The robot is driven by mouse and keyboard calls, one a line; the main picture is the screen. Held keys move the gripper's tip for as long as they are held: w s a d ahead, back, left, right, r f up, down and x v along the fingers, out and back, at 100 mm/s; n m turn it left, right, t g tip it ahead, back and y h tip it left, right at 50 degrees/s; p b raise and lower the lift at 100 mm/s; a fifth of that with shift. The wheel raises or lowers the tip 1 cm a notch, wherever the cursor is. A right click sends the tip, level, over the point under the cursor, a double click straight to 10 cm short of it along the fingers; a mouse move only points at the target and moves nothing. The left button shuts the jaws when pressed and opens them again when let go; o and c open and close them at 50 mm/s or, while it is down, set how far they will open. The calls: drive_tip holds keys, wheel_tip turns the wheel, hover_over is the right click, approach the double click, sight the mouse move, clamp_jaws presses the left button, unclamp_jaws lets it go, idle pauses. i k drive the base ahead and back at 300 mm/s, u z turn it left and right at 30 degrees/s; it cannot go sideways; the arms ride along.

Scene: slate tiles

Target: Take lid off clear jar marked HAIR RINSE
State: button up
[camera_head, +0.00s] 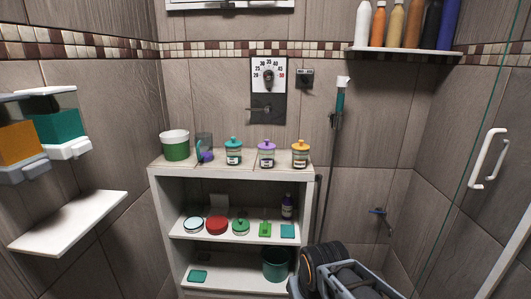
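Three clear jars with knobbed lids stand in a row on top of the white shelf unit: one with a teal lid (234,153), one with a purple lid (266,155), one with an orange lid (300,154). Each has a label, but the print is too small to read, so I cannot tell which is marked HAIR RINSE. All three lids are on. Part of my arm shows at the bottom, right of centre, below and in front of the shelf unit. I cannot make out my gripper's fingertips.
A green-and-white tub (175,146) and a grey cup (205,147) stand left of the jars on the shelf unit (160,172). Lower shelves hold dishes and a green bin (276,264). A white wall shelf (70,223) is at left, a glass door with handle (487,158) at right.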

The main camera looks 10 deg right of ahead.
sight(267, 145)
drive_tip(key=z, duration=0.2)
drive_tip(key=i, duration=1.2)
drive_tip(key=u, duration=0.7)
